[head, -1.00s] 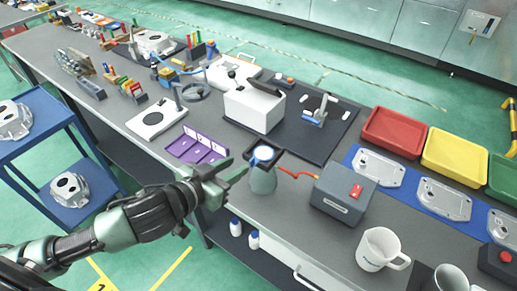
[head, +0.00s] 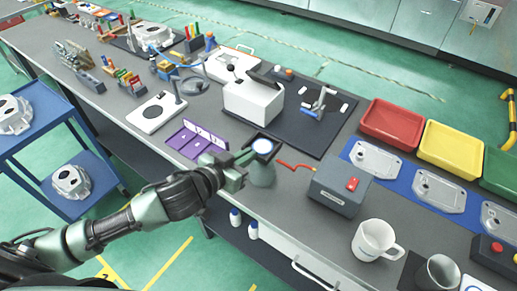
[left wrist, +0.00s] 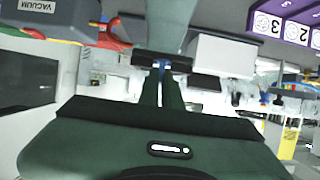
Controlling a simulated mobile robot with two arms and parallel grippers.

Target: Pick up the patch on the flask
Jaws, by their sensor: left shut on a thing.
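The flask (head: 262,174) is a grey-green vessel at the front edge of the bench in the head view. A round white patch (head: 262,146) with a bluish rim lies on its top. My left gripper (head: 249,155) reaches in from the left, with its fingertips at the flask's top beside the patch. It is shut on the patch's edge, though the contact itself is small and partly hidden. In the left wrist view, the narrow fingers (left wrist: 162,82) lie close together, with a little blue between their tips. The flask (left wrist: 165,22) also shows there. My right gripper is out of view.
A grey vacuum box (head: 340,190) with a red switch stands right of the flask, and a red hose (head: 294,167) runs between them. A purple tray (head: 196,140) lies left. A white box (head: 252,102) stands behind, and a white mug (head: 374,240) is at the front right.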

